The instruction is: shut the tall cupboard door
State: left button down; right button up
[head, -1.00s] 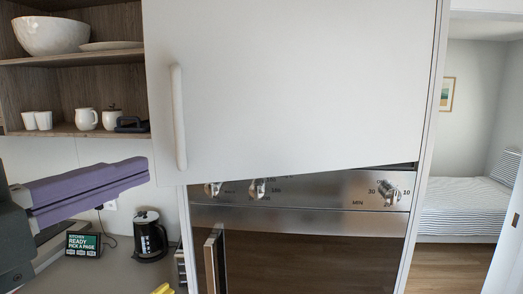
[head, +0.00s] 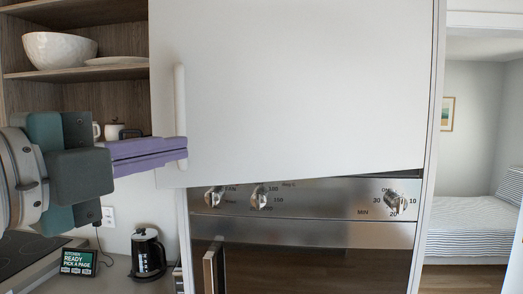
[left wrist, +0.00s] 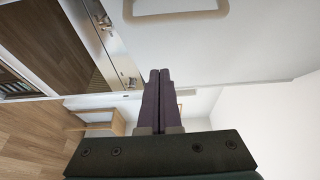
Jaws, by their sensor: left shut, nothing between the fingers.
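The tall cupboard door (head: 300,85) is a plain white panel above the oven, with a pale vertical bar handle (head: 180,115) near its left edge. Its lower edge slants against the oven top, so it appears slightly ajar. My left gripper (head: 184,152) has purple fingers, shut and empty, with tips at the lower part of the handle in the head view. I cannot tell whether they touch it. In the left wrist view the closed fingers (left wrist: 160,75) point toward the door (left wrist: 240,45), and the handle (left wrist: 178,14) shows beyond them. My right gripper is out of view.
The steel oven (head: 300,210) with knobs sits directly under the door. Open shelves (head: 115,73) with white crockery are at the left. A black kettle (head: 148,252) and a small display (head: 78,262) stand on the counter below. A doorway to a bedroom opens at the right.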

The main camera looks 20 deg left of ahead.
pick_arm(q)
jog(key=w+a+p, duration=0.2)
jog(key=w+a, duration=0.1)
jog(key=w, duration=0.2)
jog(key=shift+w, duration=0.35)
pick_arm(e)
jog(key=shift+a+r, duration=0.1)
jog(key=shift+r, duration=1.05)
pick_arm(q)
jog(key=shift+w+a, duration=0.1)
jog(key=shift+a, duration=0.05)
